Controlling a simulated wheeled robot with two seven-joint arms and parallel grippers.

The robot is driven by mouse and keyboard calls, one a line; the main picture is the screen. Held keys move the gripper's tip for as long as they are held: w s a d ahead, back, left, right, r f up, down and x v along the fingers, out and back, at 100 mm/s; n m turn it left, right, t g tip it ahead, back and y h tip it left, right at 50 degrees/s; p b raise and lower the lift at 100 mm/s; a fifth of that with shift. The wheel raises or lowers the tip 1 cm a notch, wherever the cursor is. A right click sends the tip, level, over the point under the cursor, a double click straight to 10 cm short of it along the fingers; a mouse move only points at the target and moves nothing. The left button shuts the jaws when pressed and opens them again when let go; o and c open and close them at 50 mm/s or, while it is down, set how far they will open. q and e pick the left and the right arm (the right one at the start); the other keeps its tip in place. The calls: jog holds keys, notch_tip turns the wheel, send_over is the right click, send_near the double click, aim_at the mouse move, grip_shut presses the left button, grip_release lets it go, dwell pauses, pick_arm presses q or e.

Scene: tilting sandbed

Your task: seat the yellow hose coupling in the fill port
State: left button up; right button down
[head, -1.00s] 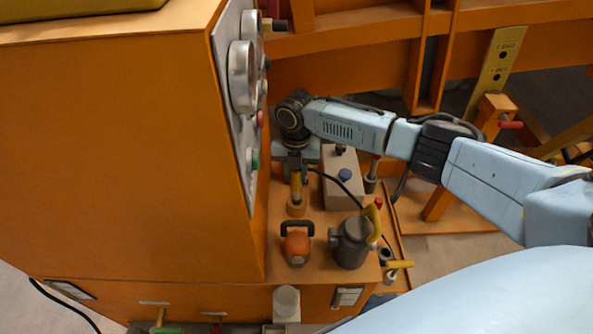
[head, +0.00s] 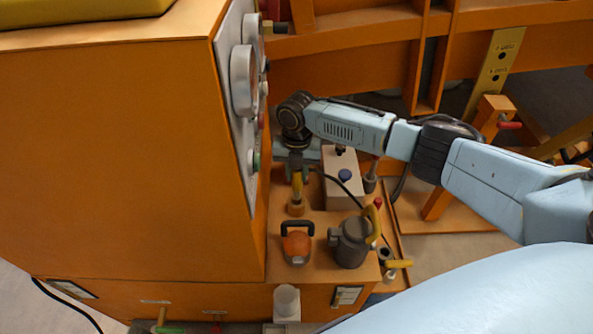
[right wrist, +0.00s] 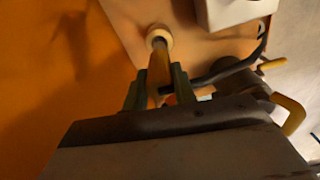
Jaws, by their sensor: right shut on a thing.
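My right gripper (head: 297,174) points down beside the orange cabinet and is shut on the yellow hose coupling (head: 297,187). In the right wrist view, the two greenish fingers (right wrist: 158,90) hold the coupling (right wrist: 158,66) between them. The fill port (head: 296,208) is a short tan collar on the orange deck just below. I cannot tell how deep the end sits. My left gripper is not in view.
An orange handled weight (head: 297,245) and a dark grey can (head: 350,243) stand in front. The gauge panel (head: 236,100) rises close on the left.

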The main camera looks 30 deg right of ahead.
aim_at(297, 185)
jog(key=shift+f, duration=0.15)
jog(key=shift+f+b, duration=1.8)
jog(key=shift+f, duration=0.7)
jog(key=c, duration=1.1)
grip_release()
jog(key=shift+o, duration=0.2)
